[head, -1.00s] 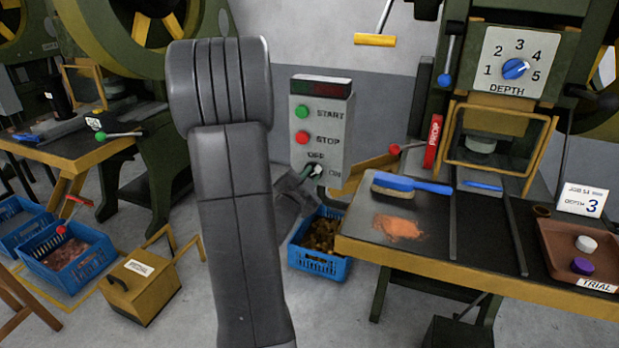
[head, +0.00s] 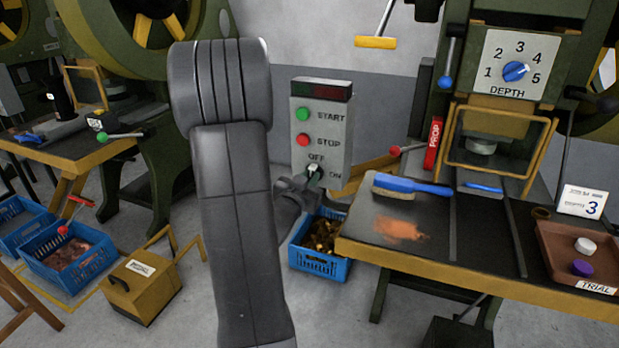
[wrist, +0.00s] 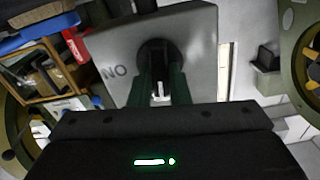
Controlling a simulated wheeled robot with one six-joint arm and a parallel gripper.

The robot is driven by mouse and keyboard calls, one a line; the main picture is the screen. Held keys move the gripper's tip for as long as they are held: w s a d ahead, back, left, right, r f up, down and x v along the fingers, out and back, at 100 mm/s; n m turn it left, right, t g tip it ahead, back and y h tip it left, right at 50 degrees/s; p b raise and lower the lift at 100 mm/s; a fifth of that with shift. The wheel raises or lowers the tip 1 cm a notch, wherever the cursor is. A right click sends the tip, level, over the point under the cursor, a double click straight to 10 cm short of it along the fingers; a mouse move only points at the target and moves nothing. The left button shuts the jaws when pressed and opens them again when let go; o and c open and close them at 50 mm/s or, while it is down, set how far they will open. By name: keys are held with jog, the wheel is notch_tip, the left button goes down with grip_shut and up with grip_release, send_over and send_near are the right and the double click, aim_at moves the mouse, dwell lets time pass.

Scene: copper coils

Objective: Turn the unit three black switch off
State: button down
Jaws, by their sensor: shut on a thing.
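A grey control box (head: 340,125) stands behind my arm, with a green START button, a red STOP button and a switch marked OFF and ON below. The black switch (wrist: 154,50) shows in the wrist view as a dark round base on the box face, beside the upside-down ON label. My gripper (wrist: 162,94) is shut on the switch, with one dark green finger on each side of it. In the head view my gripper (head: 314,174) is at the box's lower part and covers most of the switch. Which way the switch points is hard to tell.
A blue crate of copper pieces (head: 307,263) is on the floor below the box. The press table (head: 480,281) at right holds a blue brush (head: 412,184) and a brown tray (head: 560,262). A red PROP block (head: 433,143) stands behind it.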

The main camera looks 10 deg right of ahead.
jog(key=shift+n, duration=0.6)
jog(key=c, duration=1.4)
grip_release()
jog(key=shift+o, duration=0.2)
jog(key=shift+a, duration=0.1)
jog(key=v, duration=1.3)
jog(key=shift+s+a+p, duration=0.2)
jog(key=shift+s+p, duration=0.1)
jog(key=shift+p, duration=0.05)
jog(key=x, duration=1.4)
